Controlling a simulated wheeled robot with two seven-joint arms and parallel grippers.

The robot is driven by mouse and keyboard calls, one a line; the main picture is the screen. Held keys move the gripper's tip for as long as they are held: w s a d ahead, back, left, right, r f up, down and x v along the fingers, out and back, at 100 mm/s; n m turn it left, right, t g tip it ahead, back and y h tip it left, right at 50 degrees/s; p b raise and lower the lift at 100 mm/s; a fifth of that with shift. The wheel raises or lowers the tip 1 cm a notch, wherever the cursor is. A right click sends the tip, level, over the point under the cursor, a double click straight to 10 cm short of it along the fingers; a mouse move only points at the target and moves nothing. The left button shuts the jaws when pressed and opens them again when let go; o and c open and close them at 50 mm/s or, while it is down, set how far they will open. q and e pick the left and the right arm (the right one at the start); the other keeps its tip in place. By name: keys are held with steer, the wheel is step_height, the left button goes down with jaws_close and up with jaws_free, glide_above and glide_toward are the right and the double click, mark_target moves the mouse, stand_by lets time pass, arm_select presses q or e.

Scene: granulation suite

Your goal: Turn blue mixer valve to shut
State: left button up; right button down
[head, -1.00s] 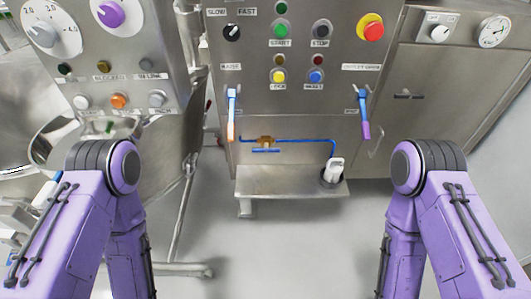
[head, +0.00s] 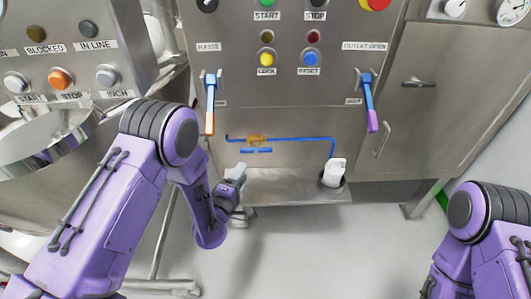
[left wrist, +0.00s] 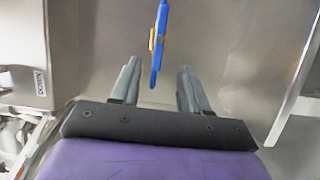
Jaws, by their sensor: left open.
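The mixer valve has a brass body (head: 256,140) on a thin blue pipe. Its blue handle (head: 256,150) lies level just below the body, parallel to the pipe. In the left wrist view the blue handle (left wrist: 160,45) runs upright, with brass showing beside it. My left gripper (head: 240,172) is open, below and slightly left of the valve. In the left wrist view its two fingers (left wrist: 159,72) stand apart, with the handle's end appearing between them; touching cannot be made out. My right gripper is out of view; only part of that arm shows.
Two blue levers hang on the panel, one orange-tipped (head: 211,100) and one purple-tipped (head: 370,100). A steel shelf (head: 285,187) juts out below the valve, with a white fitting (head: 334,173) at its right. A steel bowl (head: 50,140) stands left. Floor is clear in front.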

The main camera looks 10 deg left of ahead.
mark_target(255, 152)
arm_select(q)
steer(key=w, duration=0.3)
steer(key=w+d, duration=0.1)
steer(key=w, duration=0.6)
steer(key=shift+w+d, duration=0.2)
steer(key=shift+d, duration=0.15)
jaws_close()
steer(key=shift+a+p, duration=0.15)
steer(key=shift+p, duration=0.15)
